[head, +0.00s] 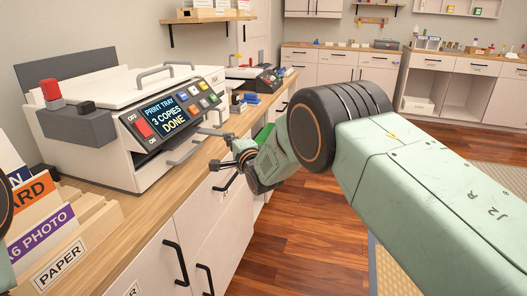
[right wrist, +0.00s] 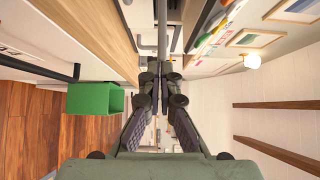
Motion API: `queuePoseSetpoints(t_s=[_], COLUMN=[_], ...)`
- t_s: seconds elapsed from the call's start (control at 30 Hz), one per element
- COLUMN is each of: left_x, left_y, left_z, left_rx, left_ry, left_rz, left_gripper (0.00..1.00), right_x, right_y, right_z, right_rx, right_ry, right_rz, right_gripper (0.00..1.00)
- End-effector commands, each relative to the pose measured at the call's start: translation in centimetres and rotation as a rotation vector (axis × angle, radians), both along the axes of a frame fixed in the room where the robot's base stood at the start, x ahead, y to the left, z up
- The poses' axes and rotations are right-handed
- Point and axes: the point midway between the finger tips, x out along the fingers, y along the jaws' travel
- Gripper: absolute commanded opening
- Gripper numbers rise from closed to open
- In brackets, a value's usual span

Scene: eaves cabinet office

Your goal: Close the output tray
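The printer (head: 120,118) stands on the wooden counter, with a lit panel reading "PRINT TRAY 3 COPIES DONE". Grey bars (head: 184,156) stick out low at its front right; I cannot tell clearly how far the output tray is out. My right gripper (head: 216,165) is just in front of these bars, over the counter's front edge. In the right wrist view its fingers (right wrist: 162,72) are together, and a grey bar (right wrist: 162,28) runs straight ahead of the tips. I cannot tell whether they touch it. My left gripper is out of view.
A wooden paper holder (head: 75,248) with labelled cards stands at the near left of the counter. A second device (head: 255,78) stands farther along. Cabinet doors with black handles (head: 176,262) are below. A green bin (right wrist: 92,98) shows in the wrist view. The floor at right is open.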

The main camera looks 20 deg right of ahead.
Motion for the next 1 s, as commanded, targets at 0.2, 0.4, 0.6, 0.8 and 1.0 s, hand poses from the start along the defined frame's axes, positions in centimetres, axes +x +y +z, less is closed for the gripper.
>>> queuePoseSetpoints(t_s=[0.2,0.4,0.6,0.8,1.0], left_x=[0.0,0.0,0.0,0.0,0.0], left_y=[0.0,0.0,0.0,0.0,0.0], left_z=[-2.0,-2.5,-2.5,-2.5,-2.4], left_rx=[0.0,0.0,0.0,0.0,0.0], left_ry=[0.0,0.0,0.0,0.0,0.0], left_rz=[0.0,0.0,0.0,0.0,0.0], left_gripper=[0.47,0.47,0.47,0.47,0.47], right_x=[1.9,2.5,2.6,2.6,2.6], right_y=[2.8,3.9,4.2,4.4,4.4], right_z=[-0.4,-0.2,0.0,0.1,0.2], right_rx=[-0.001,0.0,-0.001,-0.002,-0.003], right_ry=[0.0,0.003,0.002,-0.001,-0.003], right_rz=[0.001,0.001,0.003,0.006,0.007], right_gripper=[0.0,0.0,0.0,0.0,0.0])
